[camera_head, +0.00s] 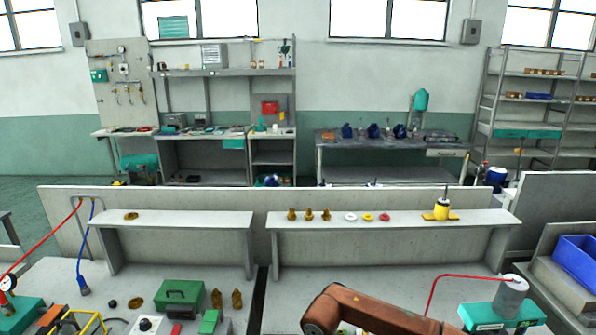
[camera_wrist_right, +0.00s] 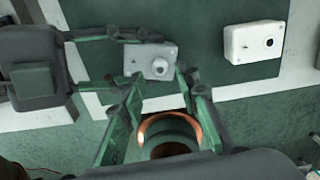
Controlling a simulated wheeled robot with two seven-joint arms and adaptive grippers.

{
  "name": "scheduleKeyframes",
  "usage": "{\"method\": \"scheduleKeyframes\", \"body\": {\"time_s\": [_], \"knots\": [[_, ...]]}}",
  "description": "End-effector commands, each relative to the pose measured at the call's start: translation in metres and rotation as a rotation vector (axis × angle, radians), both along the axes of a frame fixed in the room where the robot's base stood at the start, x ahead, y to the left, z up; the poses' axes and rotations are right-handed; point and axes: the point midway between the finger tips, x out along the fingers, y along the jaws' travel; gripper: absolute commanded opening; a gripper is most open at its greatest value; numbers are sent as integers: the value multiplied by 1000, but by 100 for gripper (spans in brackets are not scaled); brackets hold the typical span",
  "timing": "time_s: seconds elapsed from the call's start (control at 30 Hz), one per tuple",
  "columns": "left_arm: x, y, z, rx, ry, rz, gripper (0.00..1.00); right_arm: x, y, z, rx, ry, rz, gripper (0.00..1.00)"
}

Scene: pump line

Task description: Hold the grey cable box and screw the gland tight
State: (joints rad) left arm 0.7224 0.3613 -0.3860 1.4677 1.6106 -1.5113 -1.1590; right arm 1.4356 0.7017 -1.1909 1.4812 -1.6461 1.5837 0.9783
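The grey cable box (camera_wrist_right: 163,67) shows in the right wrist view, with a pale round fitting on its face that may be the gland (camera_wrist_right: 134,65). My left gripper (camera_wrist_right: 128,58) comes in from the left there, its green fingers along the box's upper and lower edges, and looks shut on it. My right gripper (camera_wrist_right: 159,78) reaches up from the bottom, its fingers apart on either side of the box's lower part. It looks open, with nothing visibly between its tips. Neither gripper shows in the head view, where my brown arm link covers the bottom middle.
A white box with a dark button (camera_wrist_right: 253,43) lies right of the grippers. In the head view, a green case (camera_head: 180,294), brass fittings (camera_head: 237,299) and a grey cylinder on a teal base (camera_head: 510,298) stand on the bench. A raised shelf (camera_head: 390,222) crosses behind.

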Motion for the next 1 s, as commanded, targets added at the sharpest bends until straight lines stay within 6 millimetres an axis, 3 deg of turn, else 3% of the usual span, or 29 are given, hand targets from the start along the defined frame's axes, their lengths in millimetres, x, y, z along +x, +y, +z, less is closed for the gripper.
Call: {"method": "scheduleKeyframes", "body": {"time_s": [0.57,1.0], "knots": [[0,0,0,0,0,0,27,0,0,-5,0,0,20,29],[0,0,0,1,0,0,27,0,0,-6,-1,0,603,29]]}}
